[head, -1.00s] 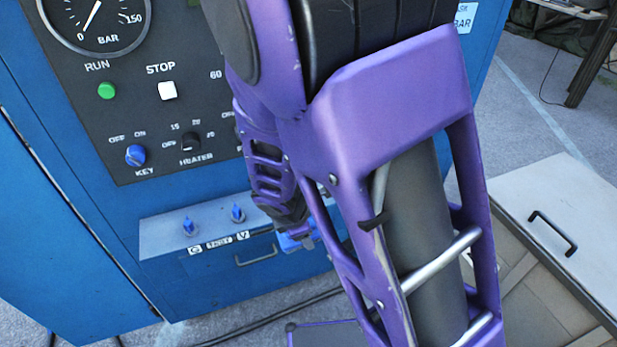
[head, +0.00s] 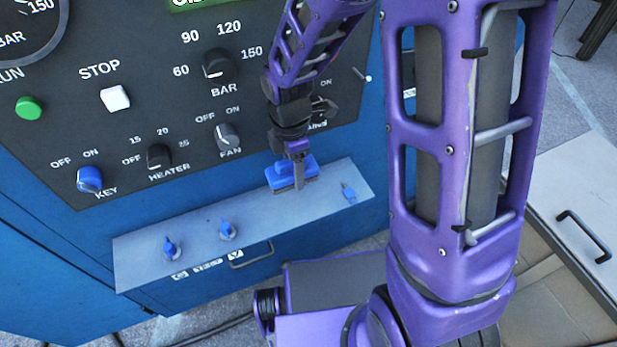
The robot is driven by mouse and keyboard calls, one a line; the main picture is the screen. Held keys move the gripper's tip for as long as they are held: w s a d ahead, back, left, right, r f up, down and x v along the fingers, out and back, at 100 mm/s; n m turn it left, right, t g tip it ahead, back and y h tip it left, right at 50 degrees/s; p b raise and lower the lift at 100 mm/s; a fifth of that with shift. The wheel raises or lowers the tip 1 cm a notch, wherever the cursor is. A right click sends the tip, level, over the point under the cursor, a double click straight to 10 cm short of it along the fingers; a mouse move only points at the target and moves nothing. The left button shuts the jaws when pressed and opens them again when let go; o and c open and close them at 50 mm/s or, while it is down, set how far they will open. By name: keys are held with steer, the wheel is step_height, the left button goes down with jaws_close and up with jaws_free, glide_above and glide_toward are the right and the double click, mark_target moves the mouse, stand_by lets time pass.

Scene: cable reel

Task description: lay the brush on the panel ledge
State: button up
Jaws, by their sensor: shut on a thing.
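The brush (head: 280,179) has a blue body and a darker underside, and it is at the panel ledge in the head view. My gripper (head: 298,169) is shut on the brush from above. The panel ledge (head: 192,232) is a pale grey strip along the bottom of the control panel. The brush is over its right half, toward the panel side. I cannot tell whether its underside touches the ledge or hangs just above it. The gripper hides part of the brush.
Knobs, including the fan knob (head: 227,137), protrude above. My arm fills the right. A pale lid with a handle (head: 584,236) is at far right.

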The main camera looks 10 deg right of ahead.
mark_target(296, 203)
step_height(296, 203, down, 10)
steer(key=shift+b, duration=0.7)
jaws_close()
steer(key=o, duration=1.4)
jaws_free()
steer(key=shift+o, duration=0.2)
steer(key=shift+r, duration=0.1)
step_height(296, 203, up, 12)
steer(key=shift+f+p, duration=0.1)
steer(key=shift+p, duration=0.8)
